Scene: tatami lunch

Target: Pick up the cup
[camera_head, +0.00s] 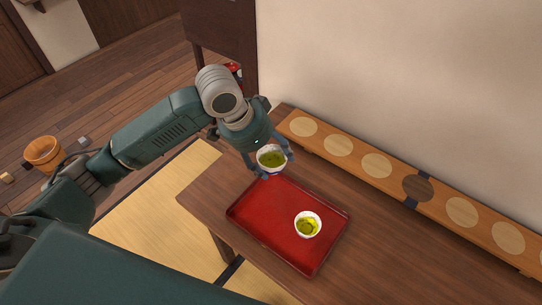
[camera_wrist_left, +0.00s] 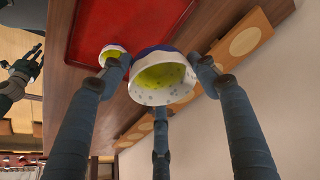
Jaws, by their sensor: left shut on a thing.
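A white cup with green contents (camera_head: 271,158) is between the fingers of my left gripper (camera_head: 268,165), near the far end of the table. In the left wrist view the same cup (camera_wrist_left: 161,92) shows a white speckled wall, a blue part and a yellow-green inside. The left gripper's fingers (camera_wrist_left: 160,85) are shut around it. From these views I cannot tell how far it is above the table. A second white cup with green contents (camera_head: 308,226) stands on the red tray (camera_head: 262,232); it also shows in the left wrist view (camera_wrist_left: 112,52). My right gripper is not clearly seen in the head view.
The brown wooden table (camera_head: 375,250) has free room right of the tray. A long wooden board with round pale discs (camera_head: 377,165) lies along the wall side. A wooden bucket (camera_head: 44,153) stands on the floor at the left.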

